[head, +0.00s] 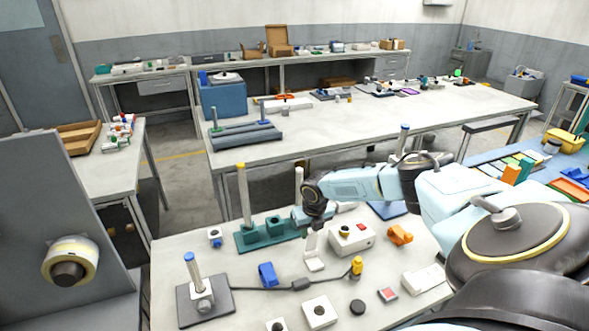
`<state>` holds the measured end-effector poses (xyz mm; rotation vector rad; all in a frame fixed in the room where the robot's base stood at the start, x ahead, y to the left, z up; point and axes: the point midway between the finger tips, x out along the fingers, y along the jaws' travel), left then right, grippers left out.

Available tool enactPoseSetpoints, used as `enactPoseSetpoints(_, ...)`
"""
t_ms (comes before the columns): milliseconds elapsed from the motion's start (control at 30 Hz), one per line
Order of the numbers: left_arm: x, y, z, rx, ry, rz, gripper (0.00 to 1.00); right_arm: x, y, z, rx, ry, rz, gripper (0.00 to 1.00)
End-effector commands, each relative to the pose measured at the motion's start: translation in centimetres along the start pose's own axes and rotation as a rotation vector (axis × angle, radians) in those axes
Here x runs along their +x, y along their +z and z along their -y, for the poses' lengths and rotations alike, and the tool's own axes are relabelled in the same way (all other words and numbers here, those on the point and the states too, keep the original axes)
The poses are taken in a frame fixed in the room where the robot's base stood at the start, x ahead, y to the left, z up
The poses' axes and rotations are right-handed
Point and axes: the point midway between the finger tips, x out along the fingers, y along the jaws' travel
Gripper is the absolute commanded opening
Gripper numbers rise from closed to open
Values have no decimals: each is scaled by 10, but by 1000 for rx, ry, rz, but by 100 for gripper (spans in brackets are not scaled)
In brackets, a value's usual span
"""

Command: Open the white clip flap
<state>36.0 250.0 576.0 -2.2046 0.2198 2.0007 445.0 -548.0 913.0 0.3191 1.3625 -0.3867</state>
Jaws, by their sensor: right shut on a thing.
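The white clip (315,265) stands on the near table, right of the green fixture. Its base lies flat on the table, and its white flap (311,242) stands up from the back of the base at a steep angle. My right gripper (312,226) comes in from the right, points down and is shut on the top of the flap. Its fingertips are small and partly hidden, so the exact grip is hard to see. My left gripper is not in view.
A green fixture with posts (260,236) stands close left of the gripper. A white box with a red button (352,236) is close right. A blue clip (267,274), a cable, an orange part (400,234) and white blocks lie around. Some tabletop between them is free.

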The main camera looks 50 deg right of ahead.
Motion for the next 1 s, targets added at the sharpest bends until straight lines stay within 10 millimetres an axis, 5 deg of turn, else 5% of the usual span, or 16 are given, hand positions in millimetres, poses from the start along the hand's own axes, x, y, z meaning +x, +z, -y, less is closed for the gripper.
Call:
enactPoseSetpoints(600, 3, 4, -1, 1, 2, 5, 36, -2, -6, 12, 15, -1, -35, 0)
enactPoseSetpoints(633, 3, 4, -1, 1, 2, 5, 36, -2, -6, 12, 15, -1, -35, 26)
enactPoseSetpoints(767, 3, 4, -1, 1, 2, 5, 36, -2, -6, 12, 15, -1, -37, 43)
enactPoseSetpoints(1000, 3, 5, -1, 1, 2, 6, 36, -1, -7, 11, 14, -1, -39, 45)
